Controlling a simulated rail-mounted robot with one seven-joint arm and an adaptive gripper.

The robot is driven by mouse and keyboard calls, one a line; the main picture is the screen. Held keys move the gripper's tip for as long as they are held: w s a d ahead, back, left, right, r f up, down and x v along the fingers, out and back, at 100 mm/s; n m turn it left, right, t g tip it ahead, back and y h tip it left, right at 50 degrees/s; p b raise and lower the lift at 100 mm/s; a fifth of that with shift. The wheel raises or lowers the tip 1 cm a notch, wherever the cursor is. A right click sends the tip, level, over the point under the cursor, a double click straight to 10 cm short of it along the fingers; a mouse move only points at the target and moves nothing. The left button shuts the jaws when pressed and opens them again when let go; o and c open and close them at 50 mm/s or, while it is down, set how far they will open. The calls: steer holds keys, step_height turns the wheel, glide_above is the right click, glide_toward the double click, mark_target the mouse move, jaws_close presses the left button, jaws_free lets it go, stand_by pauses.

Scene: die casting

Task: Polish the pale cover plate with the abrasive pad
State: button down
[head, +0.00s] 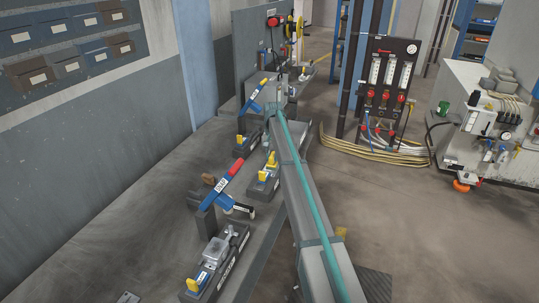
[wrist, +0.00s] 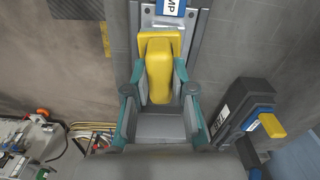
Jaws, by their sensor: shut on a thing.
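My gripper (wrist: 160,82) shows in the wrist view with its two teal-edged fingers closed on the sides of a yellow block (wrist: 159,60). The block sits between a grey fixture's rails, with a metal plate with bolts (wrist: 166,20) just beyond it. I cannot tell whether the yellow block is the abrasive pad. In the head view my arm reaches to the far end of the bench, and its end is too small and covered to make out. A silvery part (head: 214,249) lies on the near fixture; I cannot tell whether it is the pale cover plate.
Another blue lever (head: 256,95) stands farther back. In the wrist view a dark block with a yellow tab (wrist: 271,125) stands close on the right. A hose panel (head: 389,82) is behind.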

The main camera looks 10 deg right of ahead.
steer(key=shift+s+d, duration=0.3)
steer(key=shift+d, duration=0.1)
steer(key=shift+w+a, duration=0.55)
steer(key=shift+a, duration=0.3)
steer(key=shift+w+a, duration=0.55)
steer(key=shift+a, duration=0.25)
step_height(320, 180, up, 8)
steer(key=p, duration=0.3)
steer(key=shift+s, duration=0.15)
